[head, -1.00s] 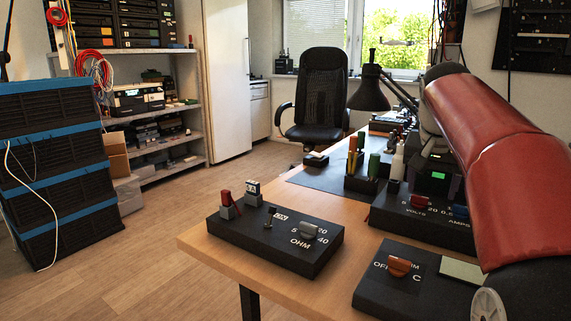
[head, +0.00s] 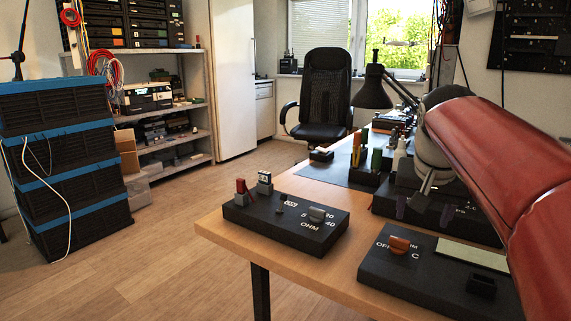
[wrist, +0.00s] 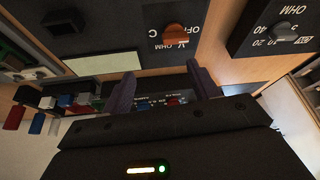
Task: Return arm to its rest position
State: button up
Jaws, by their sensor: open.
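My red arm reaches in from the right side of the head view and bends at a grey joint above the bench. My gripper (head: 424,212) hangs below that joint, over the volts and amps box (head: 380,203), partly blending with the dark box. In the wrist view the two purple fingers of my gripper (wrist: 162,88) are spread apart with nothing between them. The box's blue and red knobs show beyond the fingers.
An ohm box (head: 265,225) stands at the bench's front left. A box with an orange knob (head: 399,244) stands at the front right. A black lamp (head: 373,95) and a tool holder (head: 368,176) stand farther back. Open floor lies left of the bench (head: 222,236).

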jog(key=s+a+f+n+y, duration=0.1)
jog(key=s+a+f, duration=0.3)
jog(key=s+f, duration=0.4)
jog(key=s+a+f+n+t, duration=0.1)
jog(key=s+a+f+n, duration=0.2)
jog(key=s+f, duration=0.6)
jog(key=shift+s+a+n+y, duration=0.4)
jog(key=shift+s+a, duration=0.3)
jog(key=shift+a, duration=0.45)
